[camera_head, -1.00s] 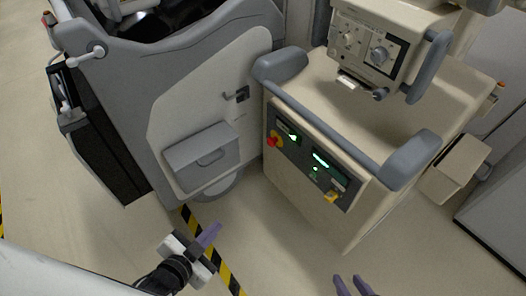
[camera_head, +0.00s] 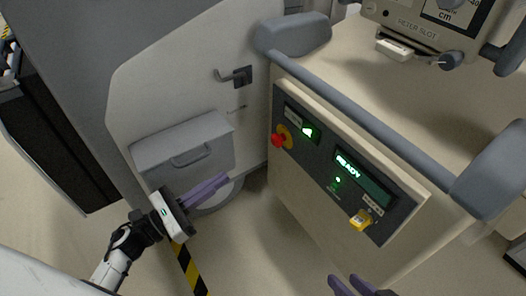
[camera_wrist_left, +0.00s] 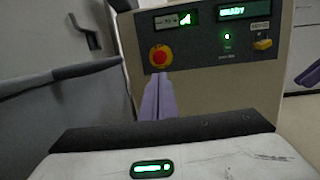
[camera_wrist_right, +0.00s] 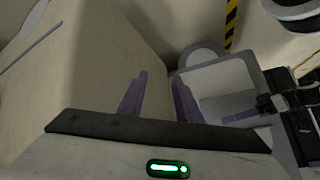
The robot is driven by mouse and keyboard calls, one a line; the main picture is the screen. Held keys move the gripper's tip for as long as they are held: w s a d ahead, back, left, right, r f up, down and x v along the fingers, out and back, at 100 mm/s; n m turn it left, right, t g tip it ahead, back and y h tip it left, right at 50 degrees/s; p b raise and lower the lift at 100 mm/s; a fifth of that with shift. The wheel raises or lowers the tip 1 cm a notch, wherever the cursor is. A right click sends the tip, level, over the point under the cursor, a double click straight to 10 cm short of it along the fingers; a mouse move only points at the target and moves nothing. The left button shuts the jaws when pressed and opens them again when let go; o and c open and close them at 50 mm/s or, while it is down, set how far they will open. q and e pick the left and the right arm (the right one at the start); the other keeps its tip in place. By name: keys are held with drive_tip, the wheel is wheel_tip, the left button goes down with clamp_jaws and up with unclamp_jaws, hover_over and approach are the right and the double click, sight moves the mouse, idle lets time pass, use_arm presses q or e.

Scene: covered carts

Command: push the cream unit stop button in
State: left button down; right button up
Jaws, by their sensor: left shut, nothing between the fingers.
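The cream unit (camera_head: 300,215) stands at centre right in the head view, with a dark control panel on its front. Its red stop button (camera_head: 279,140) sits on a yellow ring at the panel's left end. The button also shows in the left wrist view (camera_wrist_left: 159,57), just beyond the fingertips. My left gripper (camera_head: 226,178) is shut and empty, left of and below the button and apart from it in the head view. Its purple fingers also show in the left wrist view (camera_wrist_left: 159,80). My right gripper (camera_wrist_right: 160,78) is open and empty, with its fingers apart beside the unit's side.
The panel has a lit READY display (camera_head: 362,178) and a yellow switch (camera_head: 361,219). A grey rail (camera_head: 365,140) runs above the panel. A grey cart with a box (camera_head: 185,152) stands to the left. Floor with a striped line lies between.

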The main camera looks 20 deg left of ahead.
sight(273, 143)
use_arm(q)
drive_tip(key=shift+d, duration=0.1)
drive_tip(key=b+x, duration=0.1)
drive_tip(key=x, duration=1.3)
drive_tip(key=shift+r, duration=0.1)
use_arm(e)
drive_tip(key=shift+w+a+r+y, duration=0.2)
drive_tip(key=shift+a+r+y, duration=0.1)
drive_tip(key=shift+a+r, duration=0.15)
drive_tip(key=shift+s+d, duration=0.1)
